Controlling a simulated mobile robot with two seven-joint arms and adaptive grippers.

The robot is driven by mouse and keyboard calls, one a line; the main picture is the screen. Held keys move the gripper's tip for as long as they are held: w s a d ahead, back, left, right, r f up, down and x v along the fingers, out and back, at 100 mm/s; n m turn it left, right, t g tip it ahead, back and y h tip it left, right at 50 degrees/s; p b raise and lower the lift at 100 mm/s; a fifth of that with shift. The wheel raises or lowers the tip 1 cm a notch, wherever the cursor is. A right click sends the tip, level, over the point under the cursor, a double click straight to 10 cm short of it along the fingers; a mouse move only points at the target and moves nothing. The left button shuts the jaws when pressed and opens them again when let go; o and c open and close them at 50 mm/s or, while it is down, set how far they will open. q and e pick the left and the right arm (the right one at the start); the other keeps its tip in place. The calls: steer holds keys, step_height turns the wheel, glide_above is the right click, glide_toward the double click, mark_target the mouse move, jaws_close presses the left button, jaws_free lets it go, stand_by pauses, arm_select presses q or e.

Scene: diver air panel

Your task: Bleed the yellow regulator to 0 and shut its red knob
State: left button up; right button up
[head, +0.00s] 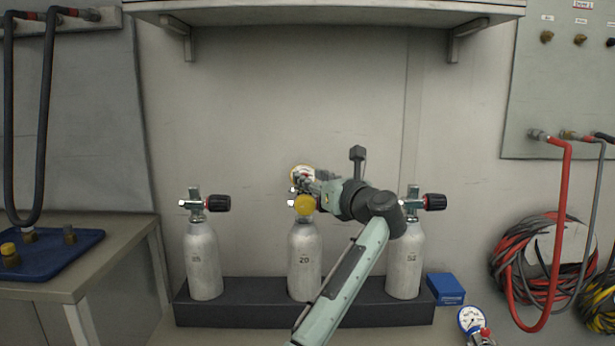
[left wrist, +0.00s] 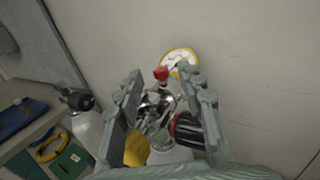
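The yellow regulator sits on top of the middle cylinder (head: 304,262). Its yellow-rimmed gauge (head: 301,170) also shows in the left wrist view (left wrist: 180,60); its needle is too small to read. The small red knob (left wrist: 161,73) stands just in front of the gauge, between my fingertips. A yellow cap (head: 305,206) is at the front of the regulator. My left gripper (head: 310,184) is at the regulator from the right, its fingers (left wrist: 162,88) apart on either side of the metal body. I cannot tell whether they touch it. My right gripper is not in view.
Cylinders with black handwheels stand left (head: 203,258) and right (head: 405,262) in a black rack (head: 243,308). A blue box (head: 445,289) and a blue-rimmed gauge (head: 472,320) are at right. A shelf (head: 325,14) overhangs. Hoses hang at right (head: 535,265).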

arm_select(q)
steer(key=v, duration=0.9)
steer(key=shift+s+d, duration=0.2)
steer(key=shift+s, duration=0.1)
